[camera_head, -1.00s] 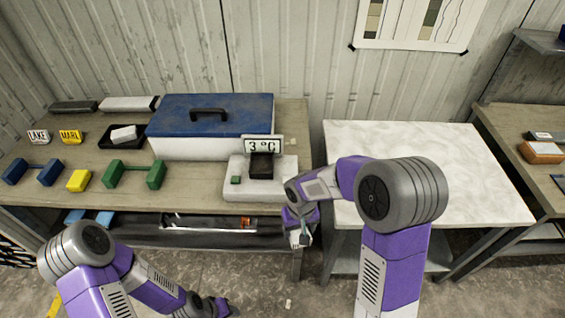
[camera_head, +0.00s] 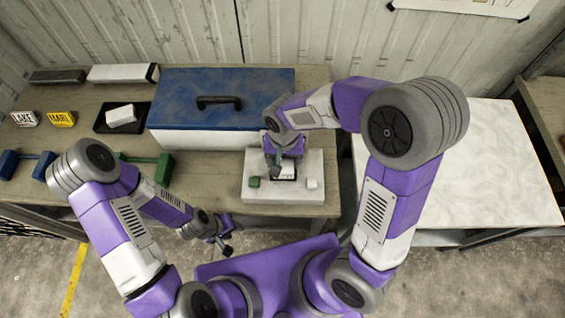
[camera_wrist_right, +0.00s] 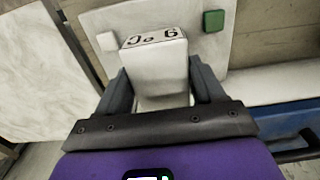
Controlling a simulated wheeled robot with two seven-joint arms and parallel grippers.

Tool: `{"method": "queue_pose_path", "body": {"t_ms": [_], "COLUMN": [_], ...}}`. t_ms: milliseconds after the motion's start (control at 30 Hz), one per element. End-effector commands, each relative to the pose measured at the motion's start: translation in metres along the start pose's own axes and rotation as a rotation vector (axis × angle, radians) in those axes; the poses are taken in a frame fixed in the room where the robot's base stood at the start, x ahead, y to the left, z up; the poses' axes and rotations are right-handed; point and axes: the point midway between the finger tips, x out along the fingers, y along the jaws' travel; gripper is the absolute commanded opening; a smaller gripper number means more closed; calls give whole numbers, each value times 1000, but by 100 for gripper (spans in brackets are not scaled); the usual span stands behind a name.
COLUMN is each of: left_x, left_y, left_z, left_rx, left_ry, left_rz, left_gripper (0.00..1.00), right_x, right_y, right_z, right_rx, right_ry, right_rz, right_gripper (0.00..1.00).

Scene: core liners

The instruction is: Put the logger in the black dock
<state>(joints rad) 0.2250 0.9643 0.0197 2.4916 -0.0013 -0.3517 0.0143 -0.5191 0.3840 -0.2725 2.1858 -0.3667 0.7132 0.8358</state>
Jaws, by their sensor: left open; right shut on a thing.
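The logger is a white block with dark characters on one face (camera_wrist_right: 160,75). My right gripper (camera_head: 277,168) is shut on it, and the wrist view shows it between the two fingers (camera_wrist_right: 160,92). In the head view the gripper is right over the dock on the pale base (camera_head: 262,196). A dark edge of the black dock (camera_head: 284,179) shows beneath the white block. The gripper hides most of the dock, so I cannot tell if the logger is seated. My left gripper (camera_head: 226,244) is open and empty in front of the bench.
The base carries a green block (camera_head: 254,182) and a small white block (camera_head: 312,184). A blue-lidded box (camera_head: 190,95) stands behind it. A black tray (camera_head: 104,127) with a white block and a green dumbbell-shaped part (camera_head: 165,168) lie left. The marble-topped table (camera_head: 470,160) is clear.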

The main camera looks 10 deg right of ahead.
Motion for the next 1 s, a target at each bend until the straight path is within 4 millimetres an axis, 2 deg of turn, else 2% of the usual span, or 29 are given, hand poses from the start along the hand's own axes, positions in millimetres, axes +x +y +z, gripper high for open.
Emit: {"method": "queue_pose_path", "body": {"t_ms": [400,833,867,1000], "left_x": [6,10,10,9], "left_y": [-2,-4,-4,-3], "left_z": [-1,-1,-1,-1], "left_rx": [0,0,0,0], "left_ry": [1,1,1,1], "left_rz": [0,0,0,0], "left_gripper": [43,43,43,43], "right_x": [50,57,57,56], "right_y": [0,0,0,0], "right_z": [0,-1,-1,-1], "right_rx": [0,0,0,-1], "right_ry": [-1,2,2,1], "right_rz": [1,-1,-1,-1], "right_gripper": [35,35,71,93]}}
